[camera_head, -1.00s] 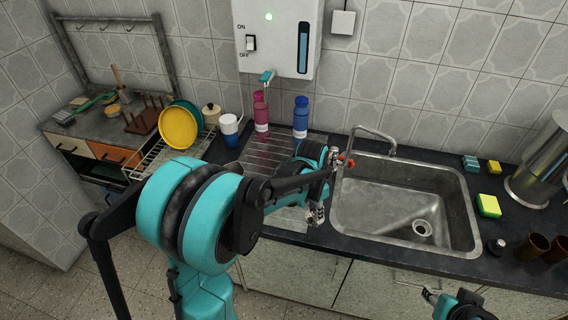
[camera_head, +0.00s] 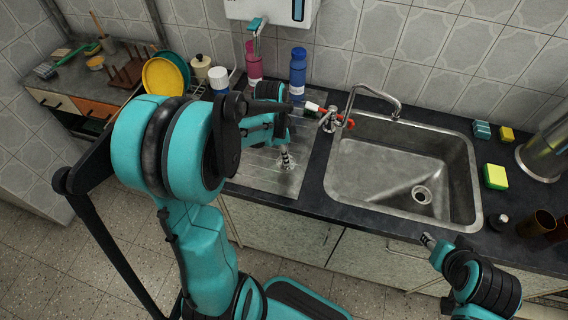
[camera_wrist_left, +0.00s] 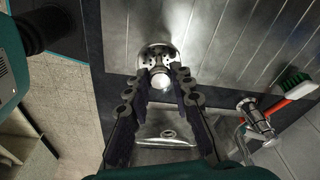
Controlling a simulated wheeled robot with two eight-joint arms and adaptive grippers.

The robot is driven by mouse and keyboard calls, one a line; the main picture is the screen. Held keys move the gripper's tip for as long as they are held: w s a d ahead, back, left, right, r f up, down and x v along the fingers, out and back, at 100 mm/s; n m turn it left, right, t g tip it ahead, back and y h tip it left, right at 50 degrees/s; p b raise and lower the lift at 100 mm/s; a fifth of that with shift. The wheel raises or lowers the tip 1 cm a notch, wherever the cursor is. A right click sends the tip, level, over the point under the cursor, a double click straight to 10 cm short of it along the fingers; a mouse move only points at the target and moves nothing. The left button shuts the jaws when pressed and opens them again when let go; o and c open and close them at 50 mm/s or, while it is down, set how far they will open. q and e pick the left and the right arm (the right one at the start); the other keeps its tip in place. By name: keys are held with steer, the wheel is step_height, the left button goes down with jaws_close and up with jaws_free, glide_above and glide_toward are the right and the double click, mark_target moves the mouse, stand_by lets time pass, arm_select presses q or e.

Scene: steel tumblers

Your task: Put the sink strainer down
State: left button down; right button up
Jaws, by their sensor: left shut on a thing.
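My left gripper (camera_head: 285,150) is over the grooved steel drainboard (camera_head: 256,172), left of the sink. In the left wrist view the sink strainer (camera_wrist_left: 158,54), a round perforated steel piece, sits between the fingertips of my left gripper (camera_wrist_left: 159,72), which is shut on it. In the head view the strainer (camera_head: 287,163) is small and partly hidden by the fingers. I cannot tell whether it touches the drainboard. My right gripper (camera_head: 428,240) is in front of the counter, below the sink; its finger gap is too small to read.
The steel sink (camera_head: 400,165) with its drain (camera_head: 421,195) is to the right. The tap (camera_head: 372,95) and a red-handled brush (camera_head: 330,113) are behind. Pink (camera_head: 254,65) and blue (camera_head: 298,72) bottles stand at the drainboard's back. Sponges (camera_head: 495,176) and brown tumblers (camera_head: 536,224) are at right.

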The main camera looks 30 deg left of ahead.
arm_select(q)
steer(key=shift+s+a+f, duration=0.1)
steer(key=shift+a+f, duration=0.05)
steer(key=shift+f, duration=0.05)
steer(key=shift+f+b, duration=1)
steer(key=shift+f, duration=0.85)
steer(key=shift+f, duration=0.25)
steer(key=c, duration=1.3)
jaws_free()
steer(key=shift+r, duration=0.1)
